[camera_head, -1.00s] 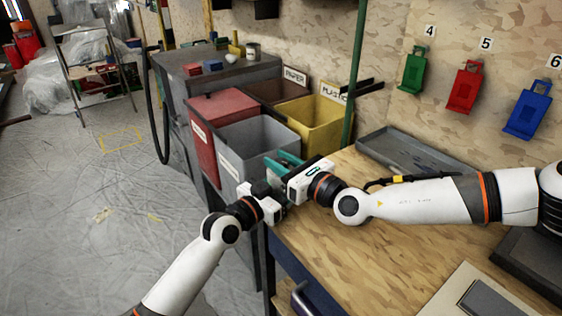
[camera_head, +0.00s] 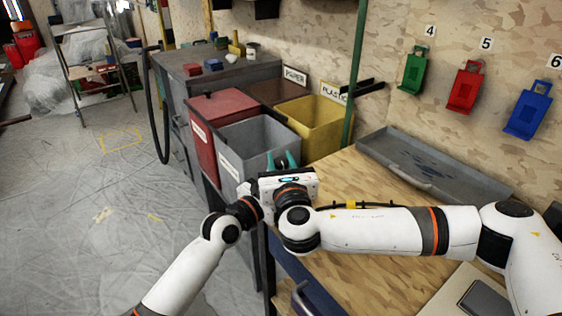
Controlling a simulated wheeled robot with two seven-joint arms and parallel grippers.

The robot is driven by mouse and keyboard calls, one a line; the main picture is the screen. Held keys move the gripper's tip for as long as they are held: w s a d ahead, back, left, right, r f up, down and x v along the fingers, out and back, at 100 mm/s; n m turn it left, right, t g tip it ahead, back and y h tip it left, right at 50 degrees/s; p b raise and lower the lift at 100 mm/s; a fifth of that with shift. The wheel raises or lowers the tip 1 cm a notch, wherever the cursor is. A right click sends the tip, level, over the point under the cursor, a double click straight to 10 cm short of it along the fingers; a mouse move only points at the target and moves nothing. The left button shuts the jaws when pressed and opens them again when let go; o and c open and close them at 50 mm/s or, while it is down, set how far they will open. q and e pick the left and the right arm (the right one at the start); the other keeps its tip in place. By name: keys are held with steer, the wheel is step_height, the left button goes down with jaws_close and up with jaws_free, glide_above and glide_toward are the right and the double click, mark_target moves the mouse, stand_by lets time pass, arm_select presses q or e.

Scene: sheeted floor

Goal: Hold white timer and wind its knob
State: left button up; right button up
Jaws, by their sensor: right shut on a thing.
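My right gripper (camera_head: 283,161) is at the middle of the view, beside the front of the grey bin. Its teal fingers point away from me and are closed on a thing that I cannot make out. My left gripper (camera_head: 252,190) is close beside it on the left, mostly covered by the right gripper's white body, so its fingers are hidden. I cannot pick out the white timer or its knob in this view.
A grey bin (camera_head: 233,172), a red bin (camera_head: 196,146) and a yellow bin (camera_head: 322,139) stand behind the grippers. The wooden bench (camera_head: 350,262) is on the right, with a grey tray (camera_head: 480,186) at its back. Coloured holders hang on the wall.

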steer(key=shift+m+h, duration=1.9)
steer(key=shift+h, duration=1.1)
steer(key=shift+d+h, duration=0.1)
steer(key=shift+h, duration=0.2)
steer(key=o, duration=1)
steer(key=shift+c, duration=0.2)
steer(key=shift+s, duration=0.1)
steer(key=s+a, duration=0.2)
steer(key=s, duration=0.9)
steer(key=shift+s+a, duration=0.15)
steer(key=shift+s, duration=0.2)
